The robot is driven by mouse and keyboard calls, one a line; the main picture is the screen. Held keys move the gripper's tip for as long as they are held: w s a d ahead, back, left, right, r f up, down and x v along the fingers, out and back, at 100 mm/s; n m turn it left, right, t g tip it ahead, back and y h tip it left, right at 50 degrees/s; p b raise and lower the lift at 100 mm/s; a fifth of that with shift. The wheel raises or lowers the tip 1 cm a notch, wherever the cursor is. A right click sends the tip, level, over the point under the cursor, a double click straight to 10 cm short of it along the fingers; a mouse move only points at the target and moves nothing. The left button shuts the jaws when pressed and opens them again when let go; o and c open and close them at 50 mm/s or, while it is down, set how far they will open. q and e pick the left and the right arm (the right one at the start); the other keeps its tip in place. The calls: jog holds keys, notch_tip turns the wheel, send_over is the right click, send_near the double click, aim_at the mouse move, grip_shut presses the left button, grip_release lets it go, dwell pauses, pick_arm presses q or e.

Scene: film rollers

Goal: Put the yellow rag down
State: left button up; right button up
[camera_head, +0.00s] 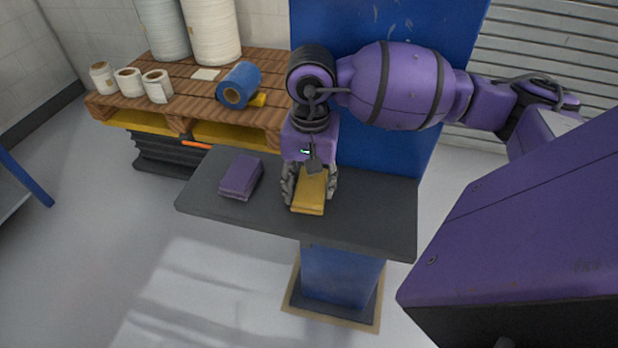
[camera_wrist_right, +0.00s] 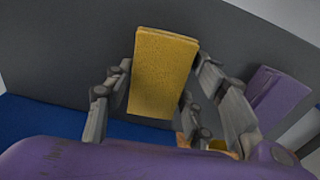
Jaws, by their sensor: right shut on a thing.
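The yellow rag (camera_head: 309,193) is a folded block over the dark grey shelf (camera_head: 370,212). My right gripper (camera_head: 309,188) points down and is shut on the rag, with one finger at each side of it. The rag also shows in the right wrist view (camera_wrist_right: 163,72) between the fingers of the gripper (camera_wrist_right: 160,85). I cannot tell whether its underside touches the shelf. A folded purple rag (camera_head: 241,176) lies on the shelf to the left, apart from the gripper; it also shows in the right wrist view (camera_wrist_right: 278,97). My left gripper is not in view.
A blue post (camera_head: 385,50) stands behind the shelf. A wooden pallet (camera_head: 190,105) at the back left bears white rolls (camera_head: 128,82) and a blue roll (camera_head: 239,85). The shelf is bare right of the yellow rag and along its front left.

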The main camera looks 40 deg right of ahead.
aim_at(308, 184)
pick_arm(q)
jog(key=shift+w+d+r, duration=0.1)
pick_arm(e)
jog(key=o, duration=1)
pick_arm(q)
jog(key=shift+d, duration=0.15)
pick_arm(e)
jog(key=shift+f, duration=0.1)
jog(key=r, duration=0.2)
jog(key=r+p, duration=0.1)
jog(key=r, duration=0.4)
jog(key=shift+w+a+p, duration=0.1)
jog(key=shift+w+p, duration=0.2)
jog(key=shift+p, duration=0.05)
jog(key=shift+r, duration=0.35)
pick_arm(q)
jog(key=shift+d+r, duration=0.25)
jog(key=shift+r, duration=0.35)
